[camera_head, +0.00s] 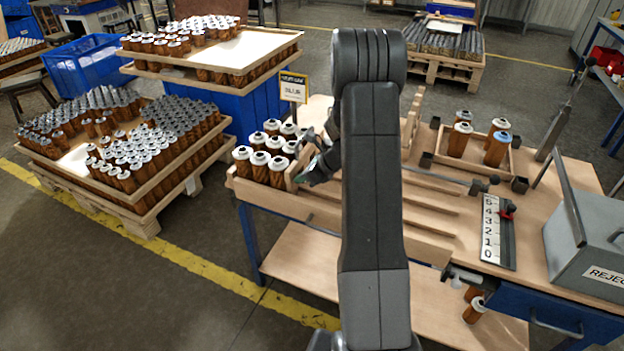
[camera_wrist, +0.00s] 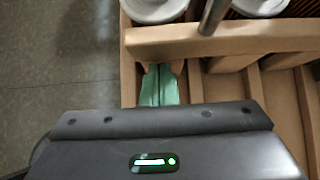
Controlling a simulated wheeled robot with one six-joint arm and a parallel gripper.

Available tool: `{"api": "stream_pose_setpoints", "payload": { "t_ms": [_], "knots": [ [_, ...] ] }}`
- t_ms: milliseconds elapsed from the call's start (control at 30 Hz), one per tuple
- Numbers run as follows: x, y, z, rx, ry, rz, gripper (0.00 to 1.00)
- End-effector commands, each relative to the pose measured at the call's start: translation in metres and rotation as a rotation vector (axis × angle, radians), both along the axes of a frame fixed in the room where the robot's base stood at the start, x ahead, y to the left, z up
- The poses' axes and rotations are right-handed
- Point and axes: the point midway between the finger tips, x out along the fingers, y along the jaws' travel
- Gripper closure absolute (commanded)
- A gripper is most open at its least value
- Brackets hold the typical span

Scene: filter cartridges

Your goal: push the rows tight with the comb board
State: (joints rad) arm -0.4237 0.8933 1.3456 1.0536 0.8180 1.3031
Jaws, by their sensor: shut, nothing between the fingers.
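Several brown cartridges with white caps (camera_head: 260,172) stand in rows at the left end of the wooden lane rack (camera_head: 425,245). A wooden board, which looks like the comb board (camera_head: 292,174), stands across the lanes on the right side of these cartridges. In the wrist view the board (camera_wrist: 225,42) runs across the picture, with white caps (camera_wrist: 155,10) just beyond it. My gripper (camera_head: 301,178) is low behind the board. Its green fingertips (camera_wrist: 159,84) are shut together, empty, close to the board's near face; I cannot tell whether they touch. My arm hides the middle lanes.
A tray (camera_head: 460,167) with a few cartridges, one blue-capped, stands at the back right. A numbered scale strip (camera_head: 497,232) and a grey reject box (camera_head: 590,245) are on the right. A thin metal rod (camera_wrist: 213,16) rises by the board. The lanes right of my gripper are bare.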

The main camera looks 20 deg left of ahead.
Motion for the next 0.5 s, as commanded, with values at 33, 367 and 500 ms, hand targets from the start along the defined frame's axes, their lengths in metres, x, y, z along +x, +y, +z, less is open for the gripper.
{"api": "stream_pose_setpoints", "payload": {
  "t_ms": [33, 367, 500],
  "knots": [
    [0.0, 0.0, 0.0, 0.0, 0.0, 0.0, 1.0],
    [0.0, -0.005, 0.0, 0.0, 0.001, -0.001, 1.0],
    [0.0, -0.022, -0.001, -0.001, 0.001, -0.001, 1.0]
  ]
}}
